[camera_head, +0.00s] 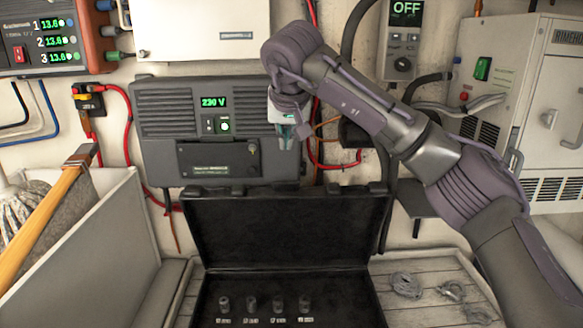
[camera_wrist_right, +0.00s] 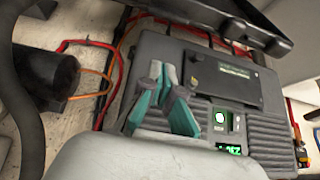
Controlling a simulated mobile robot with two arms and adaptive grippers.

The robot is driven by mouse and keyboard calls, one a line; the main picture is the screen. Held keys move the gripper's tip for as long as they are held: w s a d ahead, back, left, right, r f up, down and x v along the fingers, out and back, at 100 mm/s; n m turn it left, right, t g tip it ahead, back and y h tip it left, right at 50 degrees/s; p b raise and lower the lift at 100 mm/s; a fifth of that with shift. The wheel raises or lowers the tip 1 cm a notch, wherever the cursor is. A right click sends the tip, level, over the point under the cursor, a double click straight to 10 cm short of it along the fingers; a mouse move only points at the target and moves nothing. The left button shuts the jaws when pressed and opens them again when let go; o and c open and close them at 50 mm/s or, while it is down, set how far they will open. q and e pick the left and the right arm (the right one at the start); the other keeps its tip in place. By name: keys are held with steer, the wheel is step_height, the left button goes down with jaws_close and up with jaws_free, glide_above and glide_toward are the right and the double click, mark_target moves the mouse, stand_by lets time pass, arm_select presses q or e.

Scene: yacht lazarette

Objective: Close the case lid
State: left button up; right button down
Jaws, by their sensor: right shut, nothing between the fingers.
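The black case stands open at the bottom middle of the head view. Its lid (camera_head: 285,230) is raised nearly upright at the back, and its base (camera_head: 235,283) holds several small dark sockets. My right gripper (camera_head: 287,138) is above and behind the lid's top edge, in front of the grey 230 V unit, and apart from the lid. In the right wrist view its teal fingers (camera_wrist_right: 168,92) are shut and empty. A dark edge, probably the lid (camera_wrist_right: 245,25), shows at the top of that view. My left gripper is not in view.
The grey 230 V unit (camera_head: 160,125) is on the wall behind the lid. A white bin (camera_head: 95,235) with a wooden-handled mop (camera_head: 50,215) stands at left. Rope and shackles (camera_head: 450,291) lie on the slatted bench at right. Red cables hang near my gripper.

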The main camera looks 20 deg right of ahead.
mark_target(291, 185)
steer(key=shift+h, duration=0.3)
steer(key=p+x, duration=0.1)
steer(key=x, duration=0.2)
steer(key=p+x, duration=0.2)
steer(key=x, duration=0.1)
steer(key=d+p+x, duration=0.1)
steer(key=x, duration=0.2)
steer(key=s, duration=0.1)
steer(key=s+p, duration=0.1)
steer(key=s+a, duration=0.1)
steer(key=shift+s+f+p, duration=0.25)
steer(key=shift+f+p, duration=0.05)
steer(key=shift+f, duration=0.05)
steer(key=shift+s, duration=0.1)
steer(key=shift+f, duration=0.1)
steer(key=shift+a, duration=0.1)
steer(key=shift+f, duration=0.1)
